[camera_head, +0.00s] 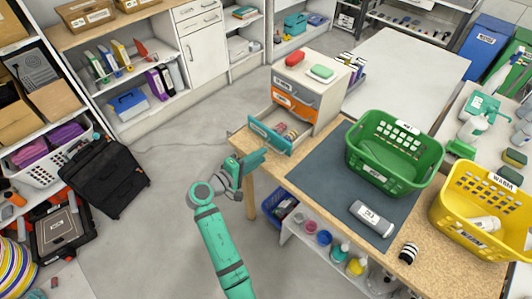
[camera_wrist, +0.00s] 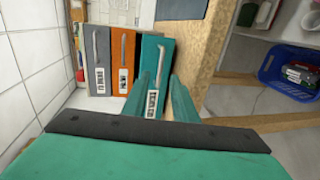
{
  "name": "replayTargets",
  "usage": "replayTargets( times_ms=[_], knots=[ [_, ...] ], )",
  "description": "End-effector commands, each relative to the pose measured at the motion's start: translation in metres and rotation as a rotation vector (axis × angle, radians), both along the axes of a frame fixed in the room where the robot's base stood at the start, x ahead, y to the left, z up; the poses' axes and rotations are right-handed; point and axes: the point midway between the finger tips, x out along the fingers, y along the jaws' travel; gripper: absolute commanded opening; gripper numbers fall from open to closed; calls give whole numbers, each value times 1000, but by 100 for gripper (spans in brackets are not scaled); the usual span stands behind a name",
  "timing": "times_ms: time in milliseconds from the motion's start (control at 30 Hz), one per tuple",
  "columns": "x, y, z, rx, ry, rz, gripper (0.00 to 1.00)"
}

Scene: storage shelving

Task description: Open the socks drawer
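A small drawer unit stands on the table, with a grey drawer (camera_head: 296,84) on top, an orange drawer (camera_head: 294,103) in the middle and a teal drawer (camera_head: 267,138) at the bottom. The teal drawer is pulled out and rolled-looking items (camera_head: 291,130) lie inside; the other two are shut. The wrist view shows the teal front (camera_wrist: 150,50) with its label and silver handle (camera_wrist: 158,66). My gripper (camera_head: 262,155) is at the teal front, its fingers (camera_wrist: 162,80) apart with the handle between or just ahead of them. I cannot tell whether they touch it. The label is too small to read.
A red item (camera_head: 294,59) and a green item (camera_head: 321,72) lie on the unit's top. A green basket (camera_head: 395,185) and a yellow basket (camera_head: 480,240) stand to the right on the table.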

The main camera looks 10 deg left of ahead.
Motion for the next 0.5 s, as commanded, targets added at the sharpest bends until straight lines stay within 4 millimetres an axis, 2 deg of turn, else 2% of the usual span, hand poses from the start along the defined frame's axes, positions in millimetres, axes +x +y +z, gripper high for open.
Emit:
replayTargets(
  times_ms=[200,500],
  knots=[
    [-31,23,8,0,0,2,26],
    [-48,34,12,1,1,0,26]
  ],
)
